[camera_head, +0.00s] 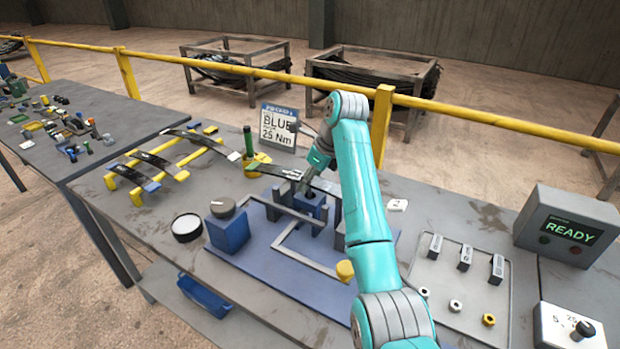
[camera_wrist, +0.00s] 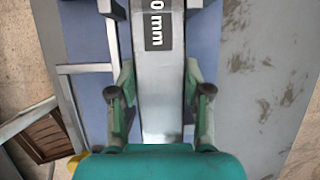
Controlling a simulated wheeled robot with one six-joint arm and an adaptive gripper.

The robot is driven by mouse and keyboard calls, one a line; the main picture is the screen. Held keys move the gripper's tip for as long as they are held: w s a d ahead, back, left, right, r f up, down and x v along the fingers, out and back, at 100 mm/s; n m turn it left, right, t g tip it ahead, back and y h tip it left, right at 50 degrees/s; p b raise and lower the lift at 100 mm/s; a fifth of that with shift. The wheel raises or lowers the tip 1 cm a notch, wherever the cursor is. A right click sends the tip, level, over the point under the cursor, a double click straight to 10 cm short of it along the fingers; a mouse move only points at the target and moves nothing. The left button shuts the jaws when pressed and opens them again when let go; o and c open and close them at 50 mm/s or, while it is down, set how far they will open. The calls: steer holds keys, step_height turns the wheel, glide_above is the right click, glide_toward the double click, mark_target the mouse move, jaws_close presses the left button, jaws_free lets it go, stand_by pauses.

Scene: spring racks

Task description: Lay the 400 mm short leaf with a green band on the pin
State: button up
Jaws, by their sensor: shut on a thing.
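My gripper (camera_head: 314,174) is shut on a grey steel leaf (camera_head: 268,170), which it holds roughly level above the blue fixture plate (camera_head: 245,265). In the wrist view, my gripper (camera_wrist: 160,92) has one finger on each side of the leaf (camera_wrist: 160,118). A dark label on it ends in "0 mm"; the rest of the number is cut off. A small green mark shows on the leaf near my gripper in the head view. Below the leaf are a blue block (camera_head: 310,207) and grey posts. My arm and the leaf hide much there; I cannot make out the pin.
A yellow rack (camera_head: 180,176) with several leaves stands at the left. A green post (camera_head: 248,140) on a yellow base and a "BLUE 25 Nm" sign (camera_head: 279,126) stand behind the fixture. A blue block with a knob (camera_head: 228,230) is at its left, a tray (camera_head: 455,285) at the right.

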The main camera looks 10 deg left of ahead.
steer(key=shift+f, duration=1.3)
steer(key=o, duration=1.3)
steer(key=shift+o, duration=0.3)
steer(key=shift+f, duration=0.1)
steer(key=o, duration=0.4)
steer(key=shift+f, duration=0.1)
steer(key=shift+r, duration=3.55)
